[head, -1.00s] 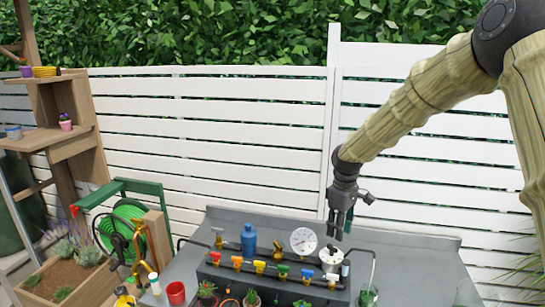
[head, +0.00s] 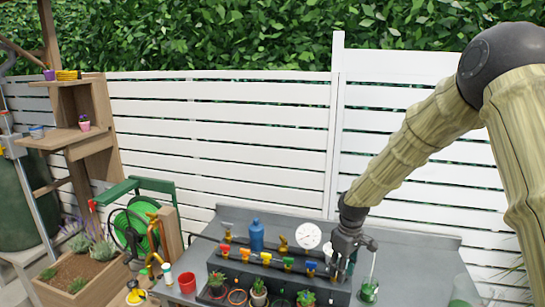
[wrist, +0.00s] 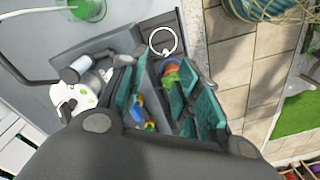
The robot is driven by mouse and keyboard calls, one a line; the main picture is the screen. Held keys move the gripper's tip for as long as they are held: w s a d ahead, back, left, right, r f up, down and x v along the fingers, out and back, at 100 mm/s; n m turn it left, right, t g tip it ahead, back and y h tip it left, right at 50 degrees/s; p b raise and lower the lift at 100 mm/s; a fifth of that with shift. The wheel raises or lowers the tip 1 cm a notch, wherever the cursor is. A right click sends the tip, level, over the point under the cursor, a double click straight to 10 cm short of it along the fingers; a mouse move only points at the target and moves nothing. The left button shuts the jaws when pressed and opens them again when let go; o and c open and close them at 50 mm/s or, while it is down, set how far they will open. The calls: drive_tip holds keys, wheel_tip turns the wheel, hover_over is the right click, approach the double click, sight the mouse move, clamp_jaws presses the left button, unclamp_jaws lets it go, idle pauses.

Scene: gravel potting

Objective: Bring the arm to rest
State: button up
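My gripper (head: 346,262) hangs down over the right part of the grey workbench (head: 410,262), close to the end of a row of coloured valves (head: 264,257). It partly covers a pale fitting there. In the wrist view its teal fingers (wrist: 160,98) stand apart, and no object shows held between them. A white round fitting (wrist: 72,98) lies beside the left finger in that view. Whether the fingers touch anything on the bench is unclear.
A white dial gauge (head: 308,236) and a blue bottle (head: 257,237) stand behind the valves. Several small potted plants (head: 258,292) stand in front. A green cup (head: 369,291) is to the right. A hose reel (head: 130,225) and a planter (head: 82,277) are at left.

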drive_tip(key=s+a+f+m, duration=0.1)
drive_tip(key=s+f+m, duration=0.1)
drive_tip(key=s+f, duration=0.7)
drive_tip(key=s+a+f+m, duration=0.1)
drive_tip(key=s+f, duration=0.6)
drive_tip(key=f, duration=0.5)
drive_tip(key=s+d+f+m, duration=0.1)
drive_tip(key=s+f+m, duration=0.15)
drive_tip(key=s, duration=0.75)
drive_tip(key=s+d+f+m, duration=0.1)
drive_tip(key=s+f, duration=0.3)
drive_tip(key=s, duration=0.6)
drive_tip(key=s+d+f+m, duration=0.2)
drive_tip(key=s+f, duration=0.1)
drive_tip(key=s, duration=0.7)
wheel_tip(320, 180, down, 6)
drive_tip(key=b, duration=0.6)
drive_tip(key=shift+a+f+h+b, duration=0.15)
drive_tip(key=shift+a+h+b, duration=0.05)
drive_tip(key=shift+h+b, duration=0.1)
